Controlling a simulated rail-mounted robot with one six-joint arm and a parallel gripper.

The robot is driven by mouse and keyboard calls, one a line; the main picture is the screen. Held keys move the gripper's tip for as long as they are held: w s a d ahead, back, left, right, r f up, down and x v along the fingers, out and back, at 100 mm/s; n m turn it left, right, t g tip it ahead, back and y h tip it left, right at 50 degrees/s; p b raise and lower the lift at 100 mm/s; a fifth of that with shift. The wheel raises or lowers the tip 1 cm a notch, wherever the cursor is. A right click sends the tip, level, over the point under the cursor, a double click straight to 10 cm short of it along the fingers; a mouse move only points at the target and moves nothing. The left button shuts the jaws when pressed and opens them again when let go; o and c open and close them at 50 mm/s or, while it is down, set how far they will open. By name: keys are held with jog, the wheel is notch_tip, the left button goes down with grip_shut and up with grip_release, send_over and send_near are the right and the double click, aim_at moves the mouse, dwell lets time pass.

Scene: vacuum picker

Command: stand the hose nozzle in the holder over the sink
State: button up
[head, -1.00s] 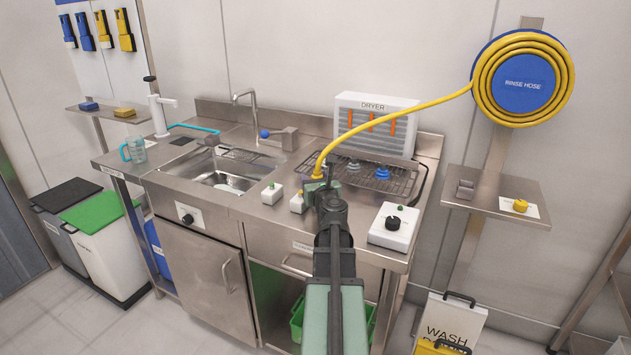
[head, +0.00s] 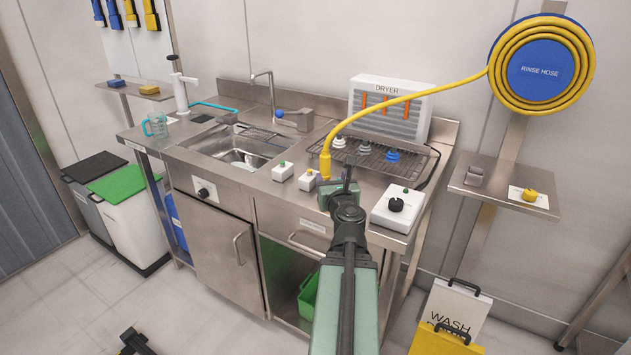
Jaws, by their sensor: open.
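The yellow hose nozzle (head: 325,165) stands upright at the end of the yellow hose (head: 420,93), near the counter's front, beside a small white button box (head: 308,180). My gripper (head: 334,188) is open, just in front of and below the nozzle in the picture. My own wrist hides its fingertips, so I cannot tell whether they touch the nozzle. The sink (head: 240,150) is to the left, with a wire rack across part of it. A grey block (head: 297,118) with a blue ball sits behind the sink's right side; I cannot tell whether it is the holder.
A drying rack with several fittings stands before the dryer (head: 390,105). A white control box (head: 398,207) is to the right of my gripper. The faucet (head: 268,92) rises behind the sink. The hose runs from the wall reel (head: 540,70) above the counter. Bins stand left.

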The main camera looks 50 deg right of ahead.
jog(key=w+a+f+n+y, duration=0.3)
jog(key=w+a+n+y, duration=0.25)
jog(key=a+n, duration=0.3)
jog(key=w+a+f+n+g+y, duration=0.1)
jog(key=w+a+f+n+y, duration=0.25)
jog(key=w+a+n, duration=0.4)
jog(key=w+a+f+n+y, duration=0.2)
jog(key=w+a+n+y, duration=0.3)
jog(key=a+n, duration=0.55)
jog(key=s+a+f+n+g, duration=0.3)
jog(key=a+n+g, duration=0.1)
jog(key=a+n, duration=0.2)
jog(key=s+a+f+n+g+h, duration=0.1)
jog(key=s+a+f+n+g, duration=0.1)
jog(key=a+n, duration=0.4)
jog(key=s+a+f+n+g, duration=0.3)
jog(key=s+a+n+g, duration=0.2)
jog(key=a, duration=0.3)
jog(key=shift+a+f+n+g, duration=0.25)
jog(key=shift+f+n+g, duration=0.1)
jog(key=shift+n+g, duration=0.25)
jog(key=shift+o, duration=0.5)
